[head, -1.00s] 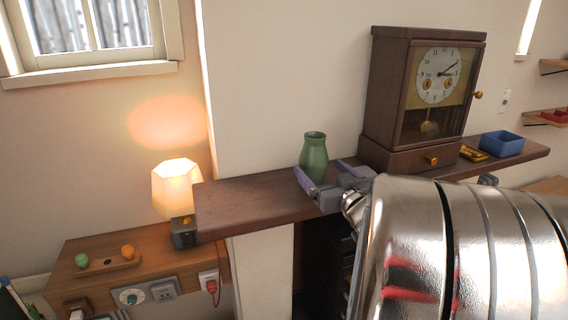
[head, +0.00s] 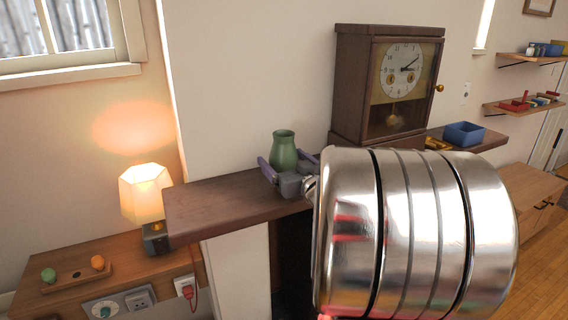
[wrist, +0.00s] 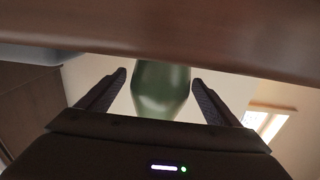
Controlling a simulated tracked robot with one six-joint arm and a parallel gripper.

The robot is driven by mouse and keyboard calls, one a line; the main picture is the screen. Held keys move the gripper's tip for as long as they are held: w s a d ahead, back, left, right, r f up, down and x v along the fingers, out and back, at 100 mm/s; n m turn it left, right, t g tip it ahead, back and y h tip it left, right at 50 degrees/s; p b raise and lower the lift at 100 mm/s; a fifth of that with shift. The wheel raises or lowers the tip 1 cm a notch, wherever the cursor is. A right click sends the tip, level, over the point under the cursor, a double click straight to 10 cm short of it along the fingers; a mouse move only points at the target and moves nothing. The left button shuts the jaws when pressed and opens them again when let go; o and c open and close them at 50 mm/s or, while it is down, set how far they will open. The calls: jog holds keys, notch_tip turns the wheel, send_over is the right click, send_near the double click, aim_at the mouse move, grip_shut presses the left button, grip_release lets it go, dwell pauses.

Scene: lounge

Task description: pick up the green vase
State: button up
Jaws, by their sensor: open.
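The green vase (head: 284,152) stands upright on the dark wooden shelf (head: 215,200), in front of the wall. In the wrist view, which is upside down, the vase (wrist: 160,92) shows between my two fingers, with the shelf (wrist: 200,35) across the top. My gripper (head: 287,164) is open, with one purple-grey finger on each side of the vase's lower part. It also shows in the wrist view (wrist: 159,78), with gaps between the fingers and the vase. The gripper body hides the vase's base in the head view.
A wooden clock (head: 388,85) stands on the shelf right of the vase, with a blue box (head: 464,134) farther right. A lit lamp (head: 146,195) stands on the lower cabinet (head: 60,293) at left. The shelf's left end is bare.

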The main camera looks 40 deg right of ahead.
jog(key=shift+c, duration=0.3)
jog(key=c, duration=1.4)
jog(key=shift+r, duration=0.15)
notch_tip(320, 180, up, 10)
jog(key=shift+f, duration=0.1)
dwell(0.4)
